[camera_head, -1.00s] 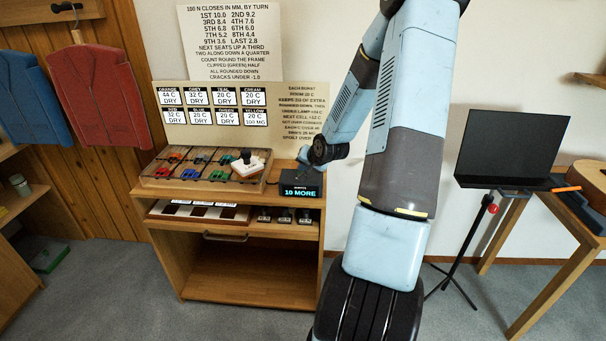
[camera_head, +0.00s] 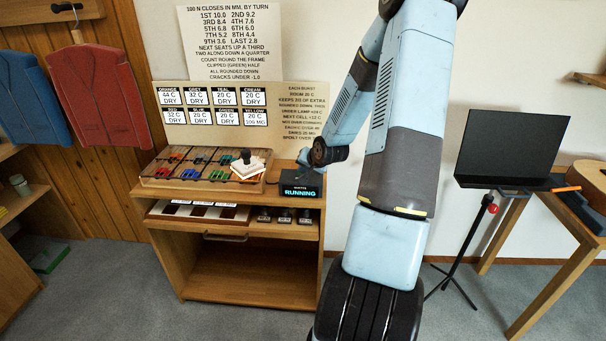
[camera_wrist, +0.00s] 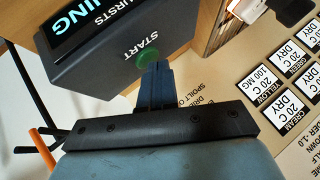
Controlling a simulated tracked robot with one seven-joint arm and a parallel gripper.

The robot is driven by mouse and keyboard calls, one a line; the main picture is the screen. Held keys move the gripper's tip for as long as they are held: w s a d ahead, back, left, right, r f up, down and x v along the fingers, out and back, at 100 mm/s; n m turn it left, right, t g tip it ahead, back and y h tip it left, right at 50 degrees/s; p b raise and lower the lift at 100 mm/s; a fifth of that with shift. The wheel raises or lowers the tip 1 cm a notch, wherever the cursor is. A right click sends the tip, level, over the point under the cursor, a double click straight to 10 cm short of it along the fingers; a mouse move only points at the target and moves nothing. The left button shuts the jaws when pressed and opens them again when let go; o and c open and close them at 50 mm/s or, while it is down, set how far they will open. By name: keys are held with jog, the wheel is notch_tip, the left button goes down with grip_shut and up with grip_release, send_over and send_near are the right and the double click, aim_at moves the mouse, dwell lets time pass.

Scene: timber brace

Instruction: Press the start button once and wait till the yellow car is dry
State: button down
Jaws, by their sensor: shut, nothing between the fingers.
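The black control box (camera_head: 301,184) stands at the right end of the wooden cabinet's top, its display reading RUNNING. In the wrist view its green start button (camera_wrist: 150,57) sits beside the word START. My gripper (camera_wrist: 158,70) is shut and empty, its fingertips at the button's edge; I cannot tell whether they press it. The yellow car is not distinguishable; a white block with a black knob (camera_head: 248,166) covers the right part of the car tray (camera_head: 160,184). The wall display's yellow panel (camera_head: 255,118) reads 20 C, 100 MG; the other panels read DRY.
Several coloured cars sit in the tray's cells. Instruction sheets (camera_head: 232,42) hang on the wall behind. A shelf (camera_head: 205,228) below holds dark swatches and small weights. A black music stand (camera_head: 512,145) and a guitar (camera_head: 590,180) are at the right.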

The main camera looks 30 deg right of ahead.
jog(key=shift+r, duration=0.85)
jog(key=shift+r, duration=2.5)
